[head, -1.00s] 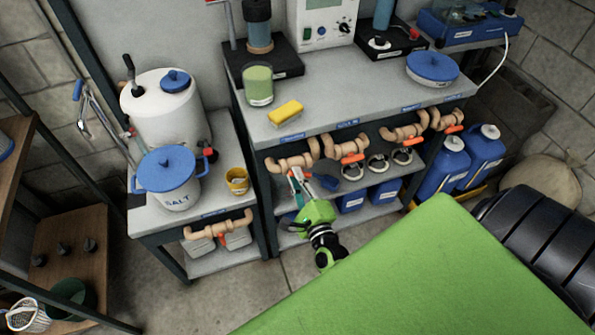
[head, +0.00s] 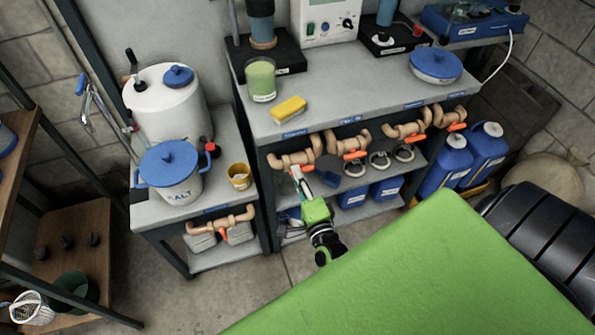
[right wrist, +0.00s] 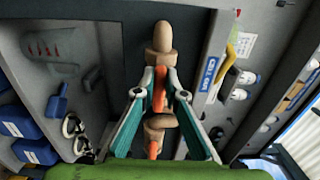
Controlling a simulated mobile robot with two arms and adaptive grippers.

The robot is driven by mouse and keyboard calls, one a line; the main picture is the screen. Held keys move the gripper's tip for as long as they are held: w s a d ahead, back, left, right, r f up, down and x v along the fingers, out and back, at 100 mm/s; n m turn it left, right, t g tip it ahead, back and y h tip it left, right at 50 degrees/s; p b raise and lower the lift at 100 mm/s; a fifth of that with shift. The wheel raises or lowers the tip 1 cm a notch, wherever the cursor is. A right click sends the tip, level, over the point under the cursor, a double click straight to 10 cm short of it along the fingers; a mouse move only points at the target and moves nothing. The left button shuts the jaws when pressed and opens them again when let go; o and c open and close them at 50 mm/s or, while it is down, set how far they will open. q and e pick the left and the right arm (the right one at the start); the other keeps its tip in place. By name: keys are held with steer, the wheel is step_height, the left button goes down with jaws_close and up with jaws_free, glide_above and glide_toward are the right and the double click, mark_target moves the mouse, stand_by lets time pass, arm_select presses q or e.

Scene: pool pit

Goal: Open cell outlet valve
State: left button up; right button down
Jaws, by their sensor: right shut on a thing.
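The cell outlet valve (head: 296,159) is the leftmost tan pipe valve under the front edge of the right bench. In the right wrist view, its tan body (right wrist: 162,40) stands upright in the picture beside a blue label (right wrist: 208,73) that appears to begin with "CELL". My right gripper (head: 296,174) is just below this valve in the head view. In the right wrist view its fingers (right wrist: 159,88) are closed around the valve's orange handle (right wrist: 158,96). Part of the handle is hidden between the fingers. My left gripper is out of view.
More tan valves (head: 348,145) with orange handles line the bench front to the right. Another valve (head: 220,223) is on the lower left bench. Blue jugs (head: 446,165) stand right of the bench. A yellow sponge (head: 289,109) lies on top.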

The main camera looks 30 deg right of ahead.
steer(key=shift+s+f, duration=0.1)
steer(key=shift+f, duration=0.05)
steer(key=c, duration=2.1)
jaws_free()
steer(key=v, duration=1.2)
steer(key=shift+d, duration=0.1)
steer(key=s+a+f+n+g+y, duration=0.4)
steer(key=f+n, duration=0.3)
steer(key=f, duration=0.6)
steer(key=s+a+f+n+g+y, duration=0.1)
steer(key=s+a+f+n+g, duration=0.35)
steer(key=f, duration=0.75)
steer(key=s+d+f+n+g, duration=0.1)
steer(key=s+f+n+g, duration=0.1)
steer(key=s, duration=0.5)
steer(key=s+d+f+n+g, duration=0.2)
steer(key=s+f+n+g, duration=0.1)
steer(key=s+f+n, duration=0.2)
steer(key=s+d+f+n+g, duration=0.1)
steer(key=s+f+n+g, duration=0.2)
steer(key=s+f, duration=0.4)
steer(key=shift+s+d+n+h, duration=0.15)
steer(key=shift+s+n, duration=0.25)
steer(key=shift+s, duration=0.6)
steer(key=shift+s+d+n+h, duration=0.15)
steer(key=shift+s+n, duration=0.2)
steer(key=shift+s, duration=0.65)
